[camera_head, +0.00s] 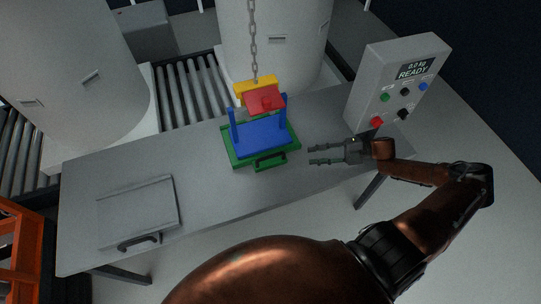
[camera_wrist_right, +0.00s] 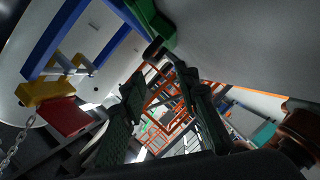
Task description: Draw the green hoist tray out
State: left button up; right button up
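A blue cradle (camera_head: 262,134) stands on the tray. My right gripper (camera_head: 312,155) is open and empty, to the right of the tray, its two fingers pointing left, apart from the handle. In the right wrist view, its fingers (camera_wrist_right: 160,80) are spread with nothing between them. A green part of the tray (camera_wrist_right: 160,25) and the dark handle (camera_wrist_right: 153,48) show just beyond the fingertips. My left gripper is not in view.
A chain (camera_head: 253,40) hangs down to a yellow block (camera_head: 256,84) and red block (camera_head: 265,101) above the cradle. A control box (camera_head: 395,80) reading READY stands right. A flat panel with a handle (camera_head: 138,215) is at left. The table front is clear.

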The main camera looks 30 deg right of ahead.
send_near(271, 156)
jog(key=w+a+f, duration=0.2)
jog(key=a, duration=0.1)
jog(key=shift+f, duration=0.1)
jog(key=x, duration=0.5)
jog(key=shift+a+r+b, duration=0.1)
jog(key=shift+r+b, duration=0.2)
jog(key=shift+b, duration=0.05)
jog(key=shift+w+a+f, duration=0.1)
jog(key=shift+w+a, duration=0.25)
jog(key=shift+a, duration=0.1)
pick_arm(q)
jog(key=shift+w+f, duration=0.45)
pick_arm(e)
jog(key=shift+c, duration=0.4)
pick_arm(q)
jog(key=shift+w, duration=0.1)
pick_arm(e)
grip_shut()
